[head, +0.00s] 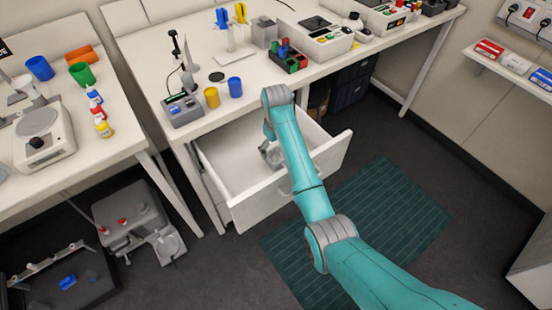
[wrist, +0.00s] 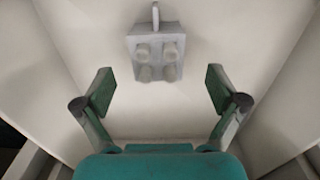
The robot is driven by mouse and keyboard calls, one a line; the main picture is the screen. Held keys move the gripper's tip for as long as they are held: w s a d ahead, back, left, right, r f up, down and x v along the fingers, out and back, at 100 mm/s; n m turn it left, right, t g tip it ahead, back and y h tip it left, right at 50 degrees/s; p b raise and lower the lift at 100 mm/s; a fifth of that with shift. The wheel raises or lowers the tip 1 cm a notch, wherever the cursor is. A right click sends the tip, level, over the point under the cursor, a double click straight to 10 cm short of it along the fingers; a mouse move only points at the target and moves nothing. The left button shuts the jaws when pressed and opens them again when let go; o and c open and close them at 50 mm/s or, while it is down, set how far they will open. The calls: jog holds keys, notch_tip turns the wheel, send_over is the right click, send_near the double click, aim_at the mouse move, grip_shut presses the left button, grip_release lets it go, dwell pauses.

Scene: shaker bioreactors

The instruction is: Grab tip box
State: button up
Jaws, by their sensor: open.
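In the wrist view, a light grey box (wrist: 155,52) with several rounded pale knobs on its near face and a small loop on top is inside the white drawer. I take it to be the tip box. My gripper (wrist: 159,90) is open and empty, with its green fingers apart to the left and right. The box lies beyond the fingertips, roughly centred between them, with a gap and no contact seen.
The drawer walls (wrist: 262,70) rise on both sides of my gripper. The drawer hangs under a white bench (head: 140,62) holding a blue cup (head: 235,87), a yellow cup (head: 211,97) and a coloured rack (head: 288,58). A green mat (head: 385,215) lies on the floor.

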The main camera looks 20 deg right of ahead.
aim_at(277, 156)
notch_tip(277, 156, down, 5)
jog(key=shift+w+d+f, duration=0.1)
dwell(0.3)
jog(key=c, duration=1.3)
